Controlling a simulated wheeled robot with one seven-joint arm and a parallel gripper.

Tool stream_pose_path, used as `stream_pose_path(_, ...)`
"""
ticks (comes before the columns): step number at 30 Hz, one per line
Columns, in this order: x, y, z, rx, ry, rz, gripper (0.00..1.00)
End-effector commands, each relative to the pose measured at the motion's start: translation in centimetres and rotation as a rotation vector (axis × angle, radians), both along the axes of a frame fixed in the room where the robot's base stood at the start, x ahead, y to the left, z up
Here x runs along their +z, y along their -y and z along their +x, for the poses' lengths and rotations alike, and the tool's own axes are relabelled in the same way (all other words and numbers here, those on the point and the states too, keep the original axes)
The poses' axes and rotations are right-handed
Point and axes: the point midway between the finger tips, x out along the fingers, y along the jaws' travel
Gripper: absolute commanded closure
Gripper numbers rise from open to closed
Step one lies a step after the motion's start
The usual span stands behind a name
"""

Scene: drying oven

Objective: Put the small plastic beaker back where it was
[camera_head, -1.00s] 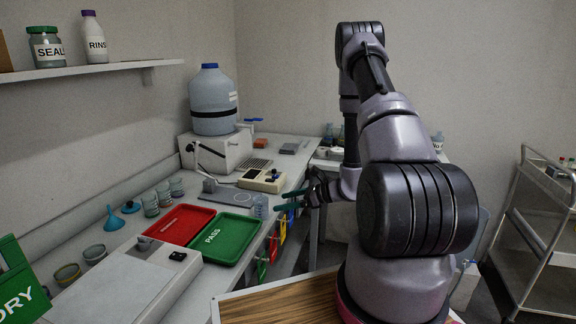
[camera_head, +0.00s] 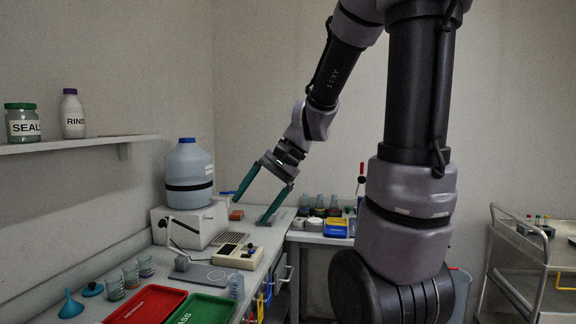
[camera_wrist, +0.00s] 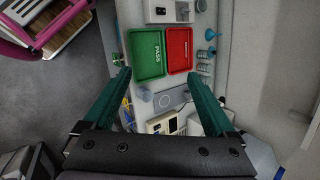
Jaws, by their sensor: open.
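A small clear beaker (camera_head: 236,286) stands upright on the bench at the right end of the green PASS tray (camera_head: 205,309). It also shows in the wrist view (camera_wrist: 144,94) just beyond the tray's edge. Several similar clear beakers (camera_head: 131,274) stand in a row along the wall side, left of the grey plate. I cannot tell from markings which beaker is the small plastic one. My gripper (camera_head: 258,197) is open and empty, high above the back of the bench. Its two green fingers (camera_wrist: 160,75) are spread wide in the wrist view, with nothing between them.
The red tray (camera_head: 147,304) lies left of the green one. A grey plate device (camera_head: 205,278), a beige instrument (camera_head: 237,256) and a large blue carboy (camera_head: 189,175) stand farther back. A blue funnel (camera_head: 71,307) is at left. A trolley (camera_head: 530,262) stands at right.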

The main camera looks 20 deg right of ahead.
Motion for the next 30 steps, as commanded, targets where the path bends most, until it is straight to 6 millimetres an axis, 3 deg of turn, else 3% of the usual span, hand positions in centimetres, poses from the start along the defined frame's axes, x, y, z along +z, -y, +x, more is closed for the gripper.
stream_pose_path(1,1.4,0.3,-1.1,0.034,0.069,-0.062,0.1)
stream_pose_path(6,5.0,2.2,-4.3,0.122,0.281,-0.28,0.1)
stream_pose_path(13,8.6,4.3,-7.1,0.169,0.501,-0.486,0.1)
stream_pose_path(18,9.5,5.0,-7.7,0.176,0.554,-0.538,0.1)
stream_pose_path(30,9.5,5.0,-7.7,0.176,0.555,-0.54,0.1)
